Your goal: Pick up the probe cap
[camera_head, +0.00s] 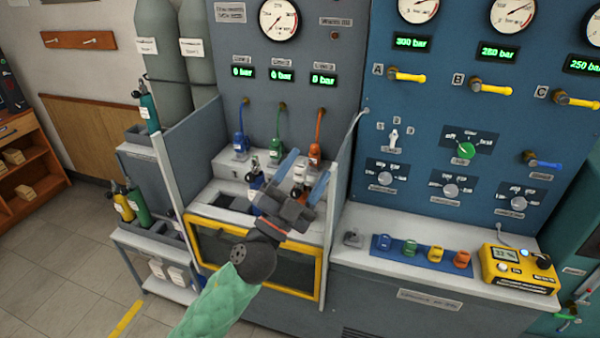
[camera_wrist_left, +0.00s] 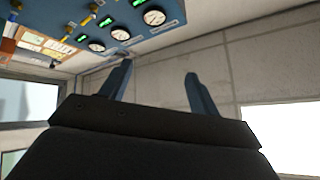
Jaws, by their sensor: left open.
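No part is labelled as the probe cap, and I cannot tell for certain which one it is. A small grey piece (camera_head: 352,238) sits on the light bench top, left of a blue holder (camera_head: 392,253). The holder carries blue, green, yellow and orange pieces. My left gripper (camera_head: 305,173) is open and empty, raised in front of the recessed station, left of the grey piece and apart from it. In the left wrist view its two blue fingers (camera_wrist_left: 158,72) stand apart with nothing between them. My right gripper does not show.
A yellow meter box (camera_head: 518,267) stands at the bench's right end. A yellow-framed window (camera_head: 255,262) is under the station, where several small cylinders stand partly behind my gripper. Upright hose-fed bottles, including a blue one (camera_head: 240,147), stand behind.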

